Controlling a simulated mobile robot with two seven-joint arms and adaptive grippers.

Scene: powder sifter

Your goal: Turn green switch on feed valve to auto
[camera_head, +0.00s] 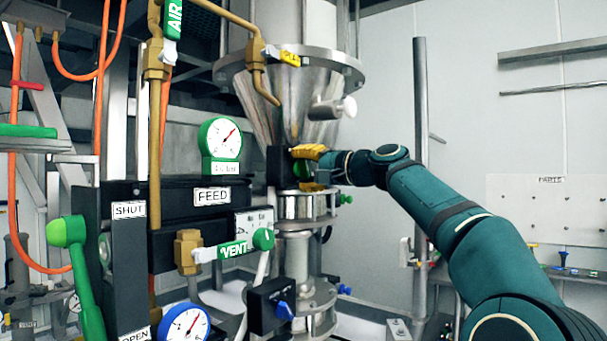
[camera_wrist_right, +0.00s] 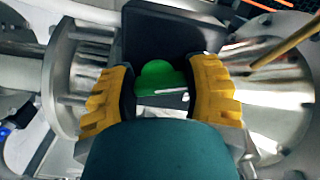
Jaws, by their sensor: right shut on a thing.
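The green switch (camera_wrist_right: 160,76) sits on the front of a black box (camera_wrist_right: 172,30) on the metal valve body below the steel funnel. In the head view, a sliver of green shows between my fingers, and the black box (camera_head: 279,166) is just left of them. My right gripper (camera_head: 304,170) has its yellow fingers on both sides of the switch and is shut on it. The right wrist view shows this gripper (camera_wrist_right: 163,88) with one finger at each side of the green knob. The switch's markings cannot be read. My left gripper is not in view.
A FEED panel (camera_head: 212,195) with a green-rimmed gauge (camera_head: 222,138) stands left of the valve. A grey upright post (camera_head: 420,110) stands behind my right arm.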

